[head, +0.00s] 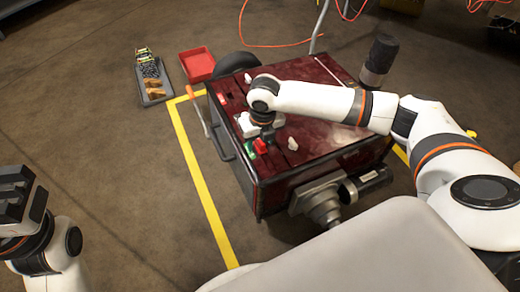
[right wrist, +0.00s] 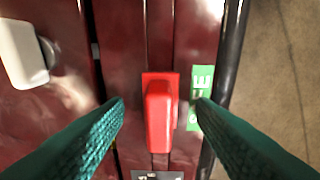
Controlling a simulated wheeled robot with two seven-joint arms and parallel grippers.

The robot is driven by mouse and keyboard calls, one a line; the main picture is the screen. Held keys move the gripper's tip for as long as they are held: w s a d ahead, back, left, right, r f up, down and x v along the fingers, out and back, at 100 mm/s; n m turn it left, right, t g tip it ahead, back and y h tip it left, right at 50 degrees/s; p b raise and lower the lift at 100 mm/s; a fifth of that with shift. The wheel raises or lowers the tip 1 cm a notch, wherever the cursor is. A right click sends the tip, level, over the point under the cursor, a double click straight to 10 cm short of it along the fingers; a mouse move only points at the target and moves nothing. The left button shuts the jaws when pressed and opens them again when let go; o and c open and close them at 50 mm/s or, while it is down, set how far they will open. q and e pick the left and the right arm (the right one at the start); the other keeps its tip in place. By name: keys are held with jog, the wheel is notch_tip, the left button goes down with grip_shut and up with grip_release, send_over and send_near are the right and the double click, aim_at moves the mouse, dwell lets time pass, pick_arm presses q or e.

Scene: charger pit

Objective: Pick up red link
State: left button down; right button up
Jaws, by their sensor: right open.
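The red link (head: 260,146) stands on the dark red top of the cart (head: 310,150), near its left edge. In the right wrist view the red link (right wrist: 160,115) is an upright red block on a flat red base. My right gripper (right wrist: 159,101) is open, with one green ridged finger on each side of the link and gaps between. In the head view my right gripper (head: 262,130) points down over the cart top, partly hidden by its own wrist. My left gripper (head: 15,190) is at the far left over the floor, away from the cart; its jaw gap is unclear.
A green label (right wrist: 202,98) lies right of the link, and a white knob (right wrist: 22,55) is at upper left. A black rail (right wrist: 232,70) runs along the cart edge. A red tray (head: 197,64) and a dark organizer (head: 152,78) lie on the floor.

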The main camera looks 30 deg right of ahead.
jog(key=shift+f, duration=0.1)
jog(key=c, duration=1.1)
